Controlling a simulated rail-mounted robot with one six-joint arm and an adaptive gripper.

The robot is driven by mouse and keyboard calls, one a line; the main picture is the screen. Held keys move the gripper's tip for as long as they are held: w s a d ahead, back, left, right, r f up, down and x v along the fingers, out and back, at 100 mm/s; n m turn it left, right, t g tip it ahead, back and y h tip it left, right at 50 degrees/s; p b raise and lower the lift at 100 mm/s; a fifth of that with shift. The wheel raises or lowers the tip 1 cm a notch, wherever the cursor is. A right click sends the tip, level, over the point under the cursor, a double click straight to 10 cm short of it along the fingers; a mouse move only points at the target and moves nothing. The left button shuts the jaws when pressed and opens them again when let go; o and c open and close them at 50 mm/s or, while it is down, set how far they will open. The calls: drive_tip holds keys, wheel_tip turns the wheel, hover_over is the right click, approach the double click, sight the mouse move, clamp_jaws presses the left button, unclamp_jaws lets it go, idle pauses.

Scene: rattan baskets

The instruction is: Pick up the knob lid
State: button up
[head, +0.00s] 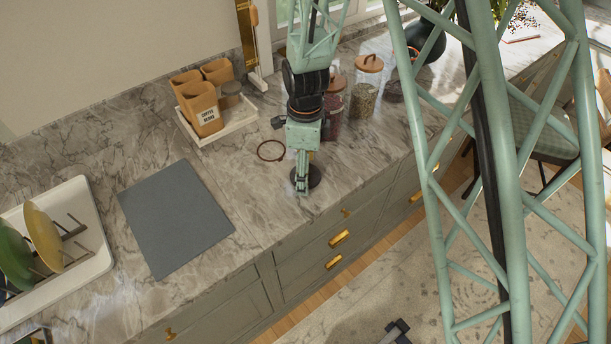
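A dark round disc (314,177), which looks like the knob lid, lies on the marble counter (255,205) close to its front edge. My gripper (301,186) points down over the left part of this disc and hides some of it. Any knob on the disc is hidden behind the gripper. I cannot tell whether the fingers touch it, or whether they are open or shut.
Glass jars with wooden lids (369,63) stand behind the gripper. A thin brown ring (271,150) lies to its left. A white tray (238,119) holds brown canisters (201,108). A grey mat (176,218) and a dish rack (92,262) lie further left.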

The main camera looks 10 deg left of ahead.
drive_tip(key=shift+c, duration=0.4)
drive_tip(key=c, duration=0.9)
drive_tip(key=shift+r, duration=0.15)
drive_tip(key=shift+r, duration=1.6)
drive_tip(key=s+d, duration=0.3)
drive_tip(key=d, duration=0.1)
drive_tip(key=s+d+r+b, duration=0.1)
drive_tip(key=s+d, duration=0.2)
drive_tip(key=d, duration=0.1)
drive_tip(key=s+d, duration=0.4)
drive_tip(key=shift+d+r+b, duration=0.25)
drive_tip(key=shift+d+b, duration=0.05)
